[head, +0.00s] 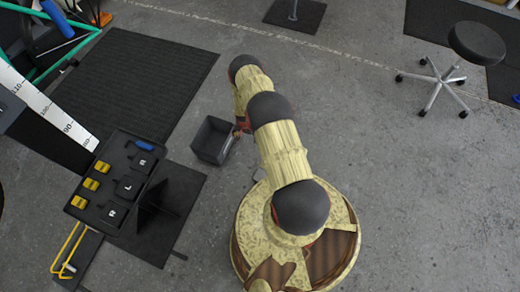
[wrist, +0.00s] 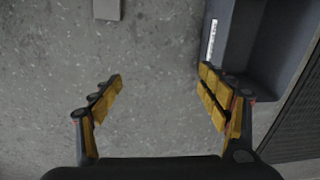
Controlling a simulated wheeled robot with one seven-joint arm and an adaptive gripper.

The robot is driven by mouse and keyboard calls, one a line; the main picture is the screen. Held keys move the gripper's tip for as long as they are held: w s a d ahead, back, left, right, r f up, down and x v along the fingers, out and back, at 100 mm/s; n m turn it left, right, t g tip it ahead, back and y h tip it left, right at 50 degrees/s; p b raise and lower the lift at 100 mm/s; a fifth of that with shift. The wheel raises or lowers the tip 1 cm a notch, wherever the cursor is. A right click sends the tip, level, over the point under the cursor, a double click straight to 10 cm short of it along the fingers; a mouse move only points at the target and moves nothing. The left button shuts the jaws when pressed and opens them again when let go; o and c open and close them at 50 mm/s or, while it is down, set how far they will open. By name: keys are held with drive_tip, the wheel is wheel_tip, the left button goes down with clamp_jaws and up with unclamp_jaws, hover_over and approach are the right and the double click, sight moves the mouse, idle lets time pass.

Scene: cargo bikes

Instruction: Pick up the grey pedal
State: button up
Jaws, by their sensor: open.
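A flat light-grey piece, which looks like the grey pedal (wrist: 107,9), lies on the concrete floor at the top edge of the wrist view, partly cut off. In the head view a small grey piece (head: 259,175) shows beside my arm, partly hidden by it. My gripper (wrist: 162,76) is open and empty, its yellow-padded fingers spread over bare floor. The grey piece is beyond the fingertips, toward the left finger's side. In the head view my gripper is mostly hidden by my arm.
A dark grey bin (head: 197,153) stands close to my gripper's right finger in the wrist view (wrist: 238,35). A black tray (head: 125,150) holds yellow pieces (head: 91,184) and a blue piece (head: 145,146). A stool (head: 477,43) stands at upper right.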

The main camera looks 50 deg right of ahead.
drive_tip(key=m, duration=0.2)
approach(260, 177)
drive_tip(key=shift+w+d+f+g, duration=0.15)
drive_tip(key=shift+w+f+g, duration=0.05)
drive_tip(key=shift+w, duration=0.2)
drive_tip(key=shift+w+d+f+g, duration=0.15)
drive_tip(key=shift+w+f+g, duration=0.1)
drive_tip(key=shift+w, duration=0.2)
drive_tip(key=f, duration=0.1)
drive_tip(key=b, duration=0.1)
drive_tip(key=f, duration=0.1)
drive_tip(key=shift+s+a+f, duration=0.1)
drive_tip(key=shift+s+f, duration=0.15)
drive_tip(key=shift+f, duration=0.1)
drive_tip(key=shift+s+a+f+b, duration=0.1)
drive_tip(key=shift+f+b, duration=0.85)
drive_tip(key=shift+f, duration=0.35)
drive_tip(key=shift+s+f+b, duration=0.1)
drive_tip(key=shift+f+b, duration=0.8)
drive_tip(key=shift+f, duration=0.4)
drive_tip(key=shift+r, duration=0.1)
drive_tip(key=shift+c, duration=1.3)
drive_tip(key=c, duration=1.1)
drive_tip(key=shift+c, duration=0.7)
